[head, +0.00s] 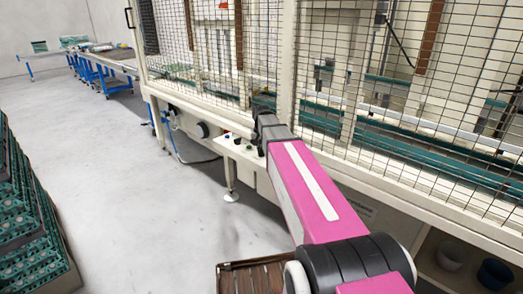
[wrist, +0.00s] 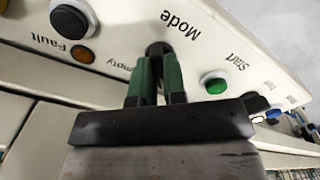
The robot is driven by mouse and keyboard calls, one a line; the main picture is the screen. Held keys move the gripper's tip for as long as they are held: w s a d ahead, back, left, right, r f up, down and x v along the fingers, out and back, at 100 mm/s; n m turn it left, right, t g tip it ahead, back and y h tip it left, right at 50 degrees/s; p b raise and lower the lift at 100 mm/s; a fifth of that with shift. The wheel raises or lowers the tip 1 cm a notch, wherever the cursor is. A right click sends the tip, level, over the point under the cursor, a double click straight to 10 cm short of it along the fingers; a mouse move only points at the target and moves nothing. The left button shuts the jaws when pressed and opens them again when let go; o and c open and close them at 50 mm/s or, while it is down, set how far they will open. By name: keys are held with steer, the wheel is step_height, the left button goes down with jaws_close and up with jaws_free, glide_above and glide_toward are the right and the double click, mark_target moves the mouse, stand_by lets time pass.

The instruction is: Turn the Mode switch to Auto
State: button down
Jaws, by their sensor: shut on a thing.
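The Mode switch (wrist: 157,47) is a small black knob on the cream control panel (wrist: 215,45), beside the printed word "Mode", which appears upside down in the wrist view. My gripper (wrist: 159,60) has its two dark green fingers closed on this knob, one on each side. The fingers hide much of the knob, and I cannot tell which way it points. No "Auto" mark can be read. In the head view my pink arm reaches to the panel on the machine's front, and the arm hides the fingertips and the switch.
Near the switch are a green Start button (wrist: 214,84), an orange button (wrist: 82,54) by "Fault", and a black button (wrist: 69,21). A wire mesh guard (head: 200,45) rises above the panel. Egg trays (head: 25,190) are stacked at left; the floor (head: 120,180) between is clear.

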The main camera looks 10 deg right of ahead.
stand_by(0.4)
steer(key=c, duration=1.2)
jaws_free()
steer(key=shift+r, duration=0.1)
step_height(320, 180, up, 11)
steer(key=shift+f, duration=0.15)
steer(key=shift+s, duration=0.1)
